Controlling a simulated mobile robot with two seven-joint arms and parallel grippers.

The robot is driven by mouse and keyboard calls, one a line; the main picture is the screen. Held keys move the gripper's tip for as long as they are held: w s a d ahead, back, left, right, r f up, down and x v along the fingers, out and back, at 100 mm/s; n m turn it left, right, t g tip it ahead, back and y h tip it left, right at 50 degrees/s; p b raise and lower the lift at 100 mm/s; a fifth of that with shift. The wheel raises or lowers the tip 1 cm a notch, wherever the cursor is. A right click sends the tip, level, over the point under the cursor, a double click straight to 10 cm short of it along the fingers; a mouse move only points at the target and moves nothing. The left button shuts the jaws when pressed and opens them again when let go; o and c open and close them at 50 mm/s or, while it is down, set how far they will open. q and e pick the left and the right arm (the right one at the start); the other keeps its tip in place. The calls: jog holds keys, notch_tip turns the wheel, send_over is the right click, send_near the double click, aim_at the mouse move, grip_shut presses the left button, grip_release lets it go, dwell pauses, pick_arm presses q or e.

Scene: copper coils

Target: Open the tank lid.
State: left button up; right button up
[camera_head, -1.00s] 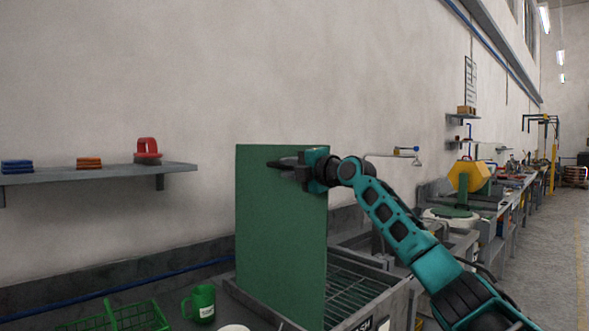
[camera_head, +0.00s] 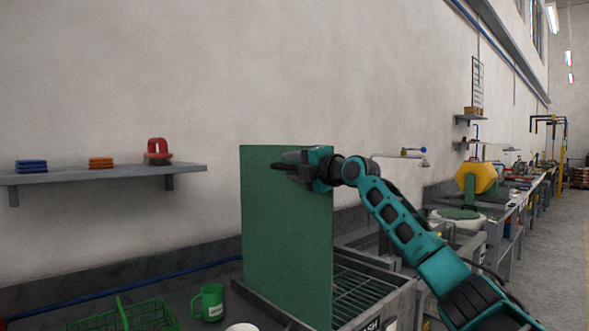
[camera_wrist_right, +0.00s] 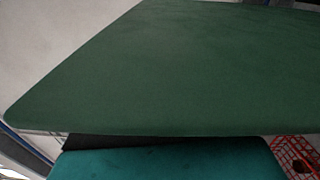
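The green tank lid (camera_head: 287,225) stands upright, swung open at the left side of the grey wash tank (camera_head: 402,303). A wire grating shows inside the tank. My right gripper (camera_head: 277,165) is at the upper part of the lid, on the face toward me, with its dark fingers pointing left across it. I cannot tell whether it touches the lid or how far its fingers are apart. In the right wrist view the lid (camera_wrist_right: 180,75) fills most of the picture above my teal gripper body, and the fingertips are hidden. My left gripper is not in view.
A green mug (camera_head: 210,302) and a green wire basket (camera_head: 125,317) stand on the counter left of the tank. A wall shelf (camera_head: 110,174) holds blue and orange pads and a red-handled item. A tap (camera_head: 410,155) is behind my right arm. Worktops continue to the right.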

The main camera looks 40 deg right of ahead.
jog(key=shift+d+f, duration=0.1)
jog(key=shift+f, duration=0.1)
jog(key=shift+f, duration=0.1)
jog(key=shift+s+d, duration=0.1)
jog(key=shift+s, duration=0.25)
jog(key=s+b, duration=0.4)
jog(key=s, duration=0.8)
jog(key=shift+d+b, duration=0.35)
jog(key=shift+b, duration=0.05)
